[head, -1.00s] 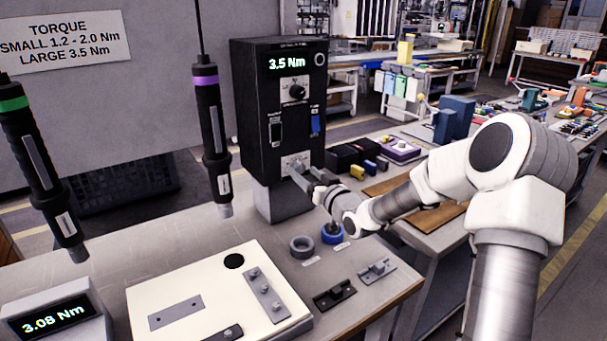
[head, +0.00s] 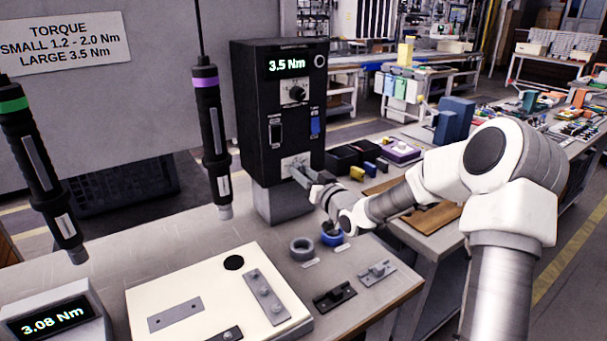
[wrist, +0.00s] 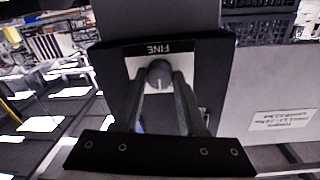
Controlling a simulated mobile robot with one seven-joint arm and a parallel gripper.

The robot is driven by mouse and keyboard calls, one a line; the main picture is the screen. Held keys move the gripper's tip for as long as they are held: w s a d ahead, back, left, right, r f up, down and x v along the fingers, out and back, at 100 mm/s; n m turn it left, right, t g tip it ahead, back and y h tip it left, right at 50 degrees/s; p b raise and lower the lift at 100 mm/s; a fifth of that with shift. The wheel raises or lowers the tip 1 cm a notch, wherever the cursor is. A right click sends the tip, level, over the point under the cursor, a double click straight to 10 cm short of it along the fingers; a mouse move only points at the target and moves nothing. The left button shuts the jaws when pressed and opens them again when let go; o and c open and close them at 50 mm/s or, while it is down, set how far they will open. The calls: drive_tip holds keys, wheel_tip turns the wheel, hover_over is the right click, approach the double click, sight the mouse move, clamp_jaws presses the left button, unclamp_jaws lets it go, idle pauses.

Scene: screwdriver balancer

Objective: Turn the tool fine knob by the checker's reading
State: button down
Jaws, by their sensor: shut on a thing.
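The black control box (head: 256,110) stands on a grey base at the back of the bench, its display (head: 287,64) reading 3.5 Nm. The fine knob (wrist: 159,75) is a small grey round knob with a light pointer line, on a pale plate under the word FINE, which appears upside down in the wrist view. My gripper (wrist: 160,88) is shut on this knob, one finger on each side. In the head view my gripper (head: 299,172) reaches the box's lower front and hides most of the knob. The checker (head: 53,317) at the front left reads 3.08 Nm.
Two hanging screwdrivers, one with a green ring (head: 14,105) and one with a purple ring (head: 206,83), hang left of the box. A sign (head: 64,40) reads small 1.2 - 2.0 Nm, large 3.5 Nm. A cream board (head: 200,270) with metal plates lies in front.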

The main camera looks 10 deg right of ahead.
drive_tip(key=shift+m, duration=0.3)
drive_tip(key=shift+r+m+p, duration=0.1)
drive_tip(key=shift+m+p, duration=0.55)
drive_tip(key=shift+m, duration=0.25)
drive_tip(key=shift+m+p, duration=0.8)
drive_tip(key=shift+m, duration=0.8)
drive_tip(key=shift+c, duration=2.3)
unclamp_jaws()
drive_tip(key=p+v, duration=0.1)
drive_tip(key=v, duration=1.6)
drive_tip(key=shift+s+r+p, duration=0.2)
drive_tip(key=shift+p, duration=0.15)
drive_tip(key=shift+d, duration=0.1)
